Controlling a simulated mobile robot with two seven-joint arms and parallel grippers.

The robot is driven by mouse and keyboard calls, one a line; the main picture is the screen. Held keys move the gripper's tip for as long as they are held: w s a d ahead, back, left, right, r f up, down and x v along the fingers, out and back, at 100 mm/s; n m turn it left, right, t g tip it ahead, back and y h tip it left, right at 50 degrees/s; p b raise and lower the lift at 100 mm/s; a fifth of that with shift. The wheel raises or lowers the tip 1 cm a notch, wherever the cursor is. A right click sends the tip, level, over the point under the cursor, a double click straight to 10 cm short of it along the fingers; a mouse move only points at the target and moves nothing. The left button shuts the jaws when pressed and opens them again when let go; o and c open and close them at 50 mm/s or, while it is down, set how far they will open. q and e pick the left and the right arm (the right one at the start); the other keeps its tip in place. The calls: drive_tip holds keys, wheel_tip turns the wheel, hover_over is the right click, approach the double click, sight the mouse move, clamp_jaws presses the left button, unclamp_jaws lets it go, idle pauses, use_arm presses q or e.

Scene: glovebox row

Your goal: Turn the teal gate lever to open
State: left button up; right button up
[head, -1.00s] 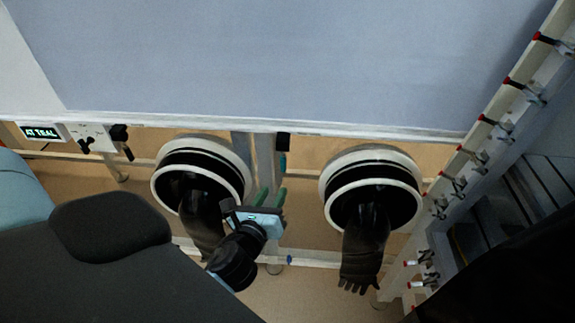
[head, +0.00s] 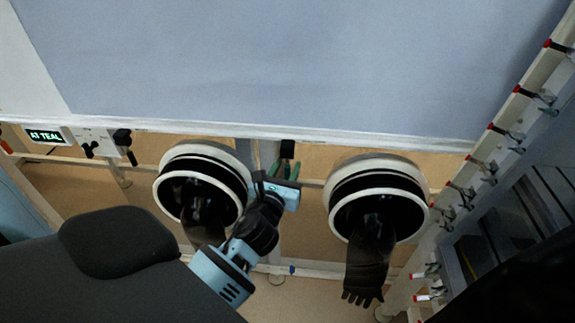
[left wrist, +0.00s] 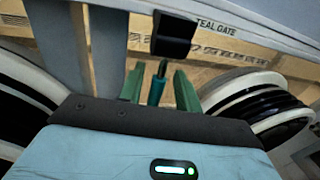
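The teal gate lever (left wrist: 157,88) hangs below a black block (left wrist: 173,34) under the rail, beside a "TEAL GATE" label (left wrist: 216,27). In the left wrist view it stands between the two green fingers of my left gripper (left wrist: 158,88), with a gap on each side. The gripper is open; whether the lever is fully between the fingertips or just beyond them I cannot tell. In the head view my left gripper (head: 285,169) points up at the black block (head: 287,147), and its fingers mostly hide the lever. My right gripper is not in view.
Two glove ports flank the left gripper: a left ring (head: 205,160) close by and a right ring (head: 372,175) with a hanging black glove (head: 364,272). A display reading "AT TEAL" (head: 44,135) is at far left. A rack with red-tipped hooks (head: 495,128) stands at right.

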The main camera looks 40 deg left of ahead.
use_arm(q)
drive_tip(key=shift+w+a, duration=0.25)
drive_tip(key=shift+w, duration=0.3)
clamp_jaws()
